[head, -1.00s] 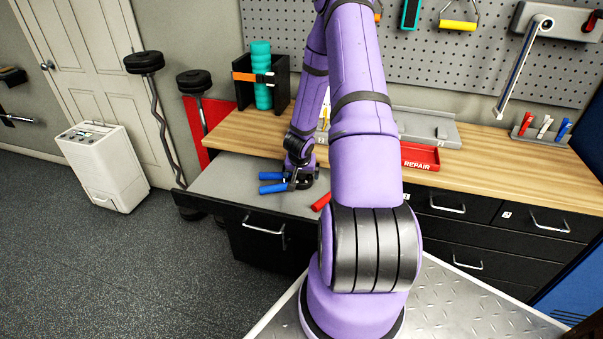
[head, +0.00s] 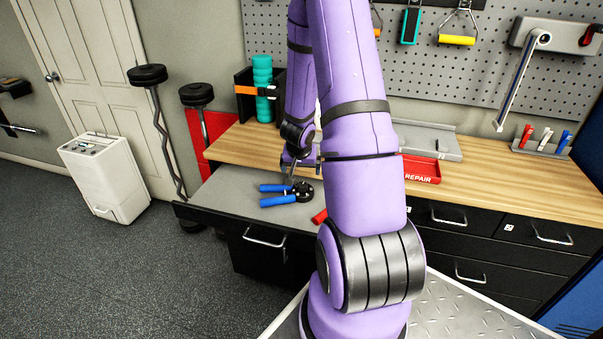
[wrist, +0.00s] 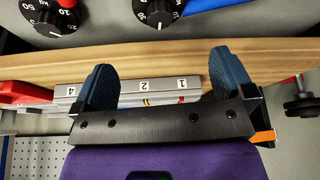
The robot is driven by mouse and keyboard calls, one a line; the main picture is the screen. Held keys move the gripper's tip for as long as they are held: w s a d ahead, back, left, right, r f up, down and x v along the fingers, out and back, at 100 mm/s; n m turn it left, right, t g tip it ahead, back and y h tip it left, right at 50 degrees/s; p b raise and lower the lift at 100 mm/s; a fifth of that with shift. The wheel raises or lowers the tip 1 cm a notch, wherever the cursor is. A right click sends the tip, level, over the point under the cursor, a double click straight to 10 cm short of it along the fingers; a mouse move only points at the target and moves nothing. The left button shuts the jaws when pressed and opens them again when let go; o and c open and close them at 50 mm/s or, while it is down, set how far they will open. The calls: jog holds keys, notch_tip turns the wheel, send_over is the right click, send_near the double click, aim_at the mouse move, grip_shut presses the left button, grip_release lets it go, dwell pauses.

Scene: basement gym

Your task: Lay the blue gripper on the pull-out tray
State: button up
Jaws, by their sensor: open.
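The blue gripper, a hand grip with two blue handles and a black dial (head: 279,200), lies on the grey top of the pull-out tray (head: 232,187). My gripper (head: 291,175) is just above and behind its dial end in the head view, open and empty. The blue gripper's dial (wrist: 157,12) shows at the top edge there, beyond the fingertips. Most of its handles are cut off in that view.
A red grip (head: 320,216) lies on the tray to the right, partly behind my arm. A red REPAIR tray (head: 422,170) and a grey numbered holder (wrist: 140,93) are on the wooden bench (head: 480,190). A black rack with a teal roller (head: 262,80) stands back left.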

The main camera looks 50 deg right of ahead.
jog(key=w+a+r+n+t+y, duration=0.3)
jog(key=a+r+n, duration=0.3)
jog(key=a+r, duration=1.55)
jog(key=s+a+r+n, duration=0.2)
jog(key=s+a+r, duration=0.3)
jog(key=s, duration=0.5)
jog(key=s+a+r+n, duration=0.3)
jog(key=s+a+r, duration=0.2)
jog(key=s+r, duration=0.3)
jog(key=shift+s+r+n+y, duration=0.3)
jog(key=shift+s+y, duration=0.1)
jog(key=shift+s, duration=0.7)
jog(key=shift+s, duration=0.1)
